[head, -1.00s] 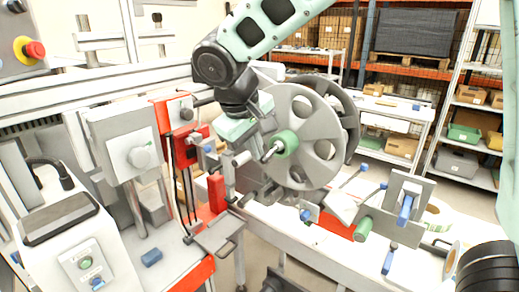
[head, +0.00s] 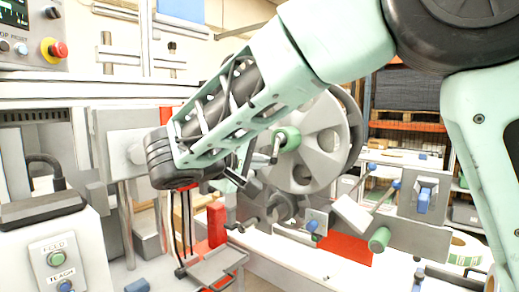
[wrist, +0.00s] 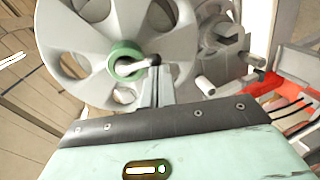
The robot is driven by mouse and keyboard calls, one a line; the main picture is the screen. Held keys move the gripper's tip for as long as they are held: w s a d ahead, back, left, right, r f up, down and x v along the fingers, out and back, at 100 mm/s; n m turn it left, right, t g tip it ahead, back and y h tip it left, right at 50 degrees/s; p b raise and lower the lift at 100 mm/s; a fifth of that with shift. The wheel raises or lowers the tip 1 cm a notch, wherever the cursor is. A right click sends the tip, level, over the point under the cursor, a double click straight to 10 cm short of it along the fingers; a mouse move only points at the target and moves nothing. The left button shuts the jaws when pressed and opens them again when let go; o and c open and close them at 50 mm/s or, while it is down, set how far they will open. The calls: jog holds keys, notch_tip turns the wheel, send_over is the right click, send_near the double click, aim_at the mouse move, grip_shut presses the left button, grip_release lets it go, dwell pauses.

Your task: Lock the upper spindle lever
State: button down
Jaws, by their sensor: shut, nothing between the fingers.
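The upper reel (head: 318,150) is a large grey spoked disc. It fills the upper left of the wrist view (wrist: 75,35). At its centre is the green spindle hub (head: 291,137), also clear in the wrist view (wrist: 125,50). A short pale lever (wrist: 138,65) sticks out across the hub face; in the head view it is a thin bar (head: 275,150). My gripper (wrist: 157,72) is shut and empty, its fingertips close beside the lever's outer end. I cannot tell whether they touch. In the head view my forearm partly hides the reel.
Red brackets and a red block (head: 216,222) stand left of the reel. Grey rollers and a second spindle (wrist: 228,28) sit near it. A green roller (head: 379,239) and blue-tipped rods are at right. A control box (head: 55,250) stands at left.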

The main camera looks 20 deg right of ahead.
jog(key=f+b+v, duration=0.1)
jog(key=v, duration=1.6)
jog(key=shift+f+h, duration=0.15)
jog(key=shift+h, duration=0.25)
jog(key=shift+s+a, duration=0.1)
